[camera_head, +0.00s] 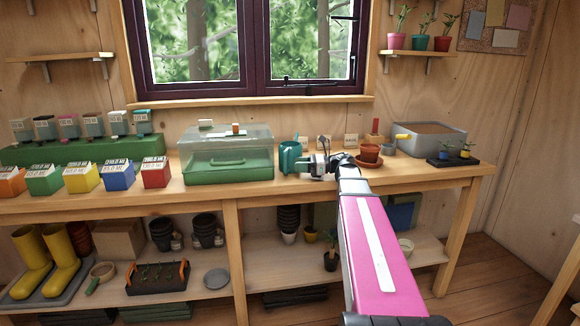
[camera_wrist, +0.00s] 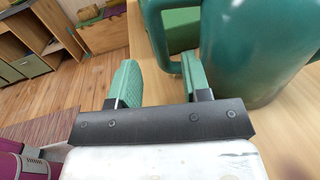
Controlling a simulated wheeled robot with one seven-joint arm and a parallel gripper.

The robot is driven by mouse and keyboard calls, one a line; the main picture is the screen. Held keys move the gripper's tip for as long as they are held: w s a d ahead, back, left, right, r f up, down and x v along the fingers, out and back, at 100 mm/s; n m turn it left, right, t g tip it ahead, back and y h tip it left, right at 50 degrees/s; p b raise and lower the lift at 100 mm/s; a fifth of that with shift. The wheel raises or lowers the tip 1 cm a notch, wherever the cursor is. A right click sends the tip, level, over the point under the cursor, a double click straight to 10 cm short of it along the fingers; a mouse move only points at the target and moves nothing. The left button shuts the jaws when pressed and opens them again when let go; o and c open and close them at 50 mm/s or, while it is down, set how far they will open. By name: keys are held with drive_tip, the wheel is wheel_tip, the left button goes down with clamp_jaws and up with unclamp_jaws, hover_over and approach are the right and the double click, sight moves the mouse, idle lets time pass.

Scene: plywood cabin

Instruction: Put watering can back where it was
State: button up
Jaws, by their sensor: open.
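The teal watering can (camera_head: 290,157) stands on the wooden workbench (camera_head: 240,190), just right of the clear-lidded green propagator box. My gripper (camera_head: 314,163) is right beside the can on its right side. In the wrist view the can (camera_wrist: 255,50) fills the upper right, and its looped handle reaches toward my gripper (camera_wrist: 162,80). The green-padded fingers are open. Part of the handle shows beyond and between the fingertips; I cannot tell whether they touch it. The can's far side is hidden.
The propagator (camera_head: 228,160) stands close left of the can. A terracotta pot (camera_head: 369,153) on a saucer and a grey soil tub (camera_head: 430,140) are to the right. Small cards stand behind. Coloured seed boxes (camera_head: 83,177) line the left. The lower shelf holds pots and boots.

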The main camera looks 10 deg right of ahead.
drive_tip(key=d, duration=0.4)
drive_tip(key=s+d, duration=0.1)
drive_tip(key=d, duration=0.1)
drive_tip(key=shift+s+d, duration=0.1)
drive_tip(key=shift+d, duration=0.15)
drive_tip(key=shift+s+d, duration=0.1)
drive_tip(key=shift+d, duration=0.2)
